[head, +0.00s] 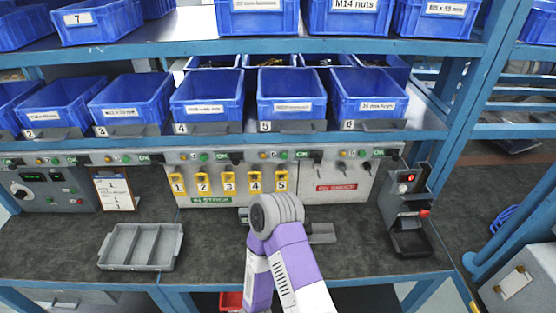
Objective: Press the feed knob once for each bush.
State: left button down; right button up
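A small grey dispenser (404,205) stands at the right end of the bench. It has a lit red display (409,177), a red knob (424,213) on its right side and a dark, open trough (410,243) at its foot. I cannot make out any bush in the trough. A grey tray (140,247) with three compartments lies at the left of the bench and looks empty. A purple and white arm of mine rises from the bottom middle; its grey joint hides the bench behind it. I see no gripper fingers of either arm clearly.
A clipboard (115,191) and a control box (50,187) stand at the back left. Yellow numbered tags (228,182) hang on the back panel. Blue bins (292,95) fill the shelves above. A flat grey piece (322,232) lies beside my arm. The bench between tray and arm is clear.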

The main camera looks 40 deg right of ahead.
aim_at(424, 206)
jog(key=z, duration=3.65)
jog(key=i, duration=0.65)
jog(key=u, duration=2.2)
